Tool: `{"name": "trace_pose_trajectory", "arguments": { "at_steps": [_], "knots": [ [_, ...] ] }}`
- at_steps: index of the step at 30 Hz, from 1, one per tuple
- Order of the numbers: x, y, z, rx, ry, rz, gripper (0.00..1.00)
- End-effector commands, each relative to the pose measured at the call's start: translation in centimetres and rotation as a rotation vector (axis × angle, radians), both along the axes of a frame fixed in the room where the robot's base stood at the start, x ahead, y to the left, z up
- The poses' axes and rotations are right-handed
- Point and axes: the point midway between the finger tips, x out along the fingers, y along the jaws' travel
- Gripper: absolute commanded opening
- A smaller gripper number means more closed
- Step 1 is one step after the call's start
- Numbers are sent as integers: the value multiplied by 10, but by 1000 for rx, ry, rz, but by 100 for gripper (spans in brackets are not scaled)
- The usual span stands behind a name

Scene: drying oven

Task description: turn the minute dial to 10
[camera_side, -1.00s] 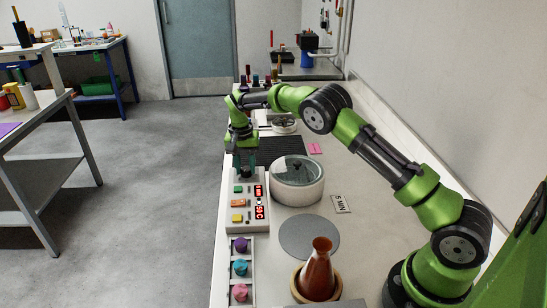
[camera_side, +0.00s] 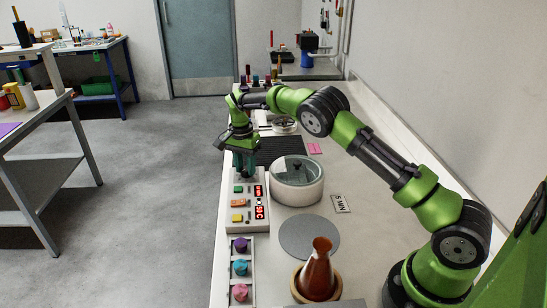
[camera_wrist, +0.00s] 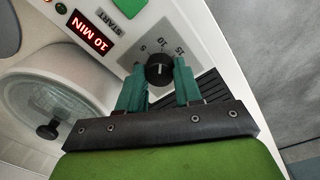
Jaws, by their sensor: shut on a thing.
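The black minute dial (camera_wrist: 159,73) sits on the white control panel (camera_wrist: 190,22), with the marks 5, 10 and 15 around it. Its white pointer line is toward the 10 mark. The red minute display (camera_wrist: 89,34) reads "10 MIN". My gripper (camera_wrist: 159,82) has its two green fingers on either side of the dial, shut on it. In the side view my gripper (camera_side: 244,170) reaches down to the far end of the control panel (camera_side: 238,224) and hides the dial.
A round lidded vessel (camera_side: 297,183) stands close to the right of the panel. A "5 MIN" card (camera_side: 341,204), a grey disc (camera_side: 309,238) and a flask of red-brown liquid (camera_side: 319,272) are nearer. Coloured knobs (camera_side: 240,267) stand in a tray in front.

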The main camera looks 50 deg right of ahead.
Motion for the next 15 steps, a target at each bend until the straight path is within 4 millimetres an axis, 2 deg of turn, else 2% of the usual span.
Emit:
{"name": "trace_pose_trajectory", "arguments": {
  "at_steps": [7,8,12,15],
  "knots": [
    [1,-1,3,-1,-4,0,4],
    [1,-1,3,-1,-4,0,37],
    [1,0,2,-1,-2,0,59],
    [0,0,1,0,-2,1,60]
  ]
}}
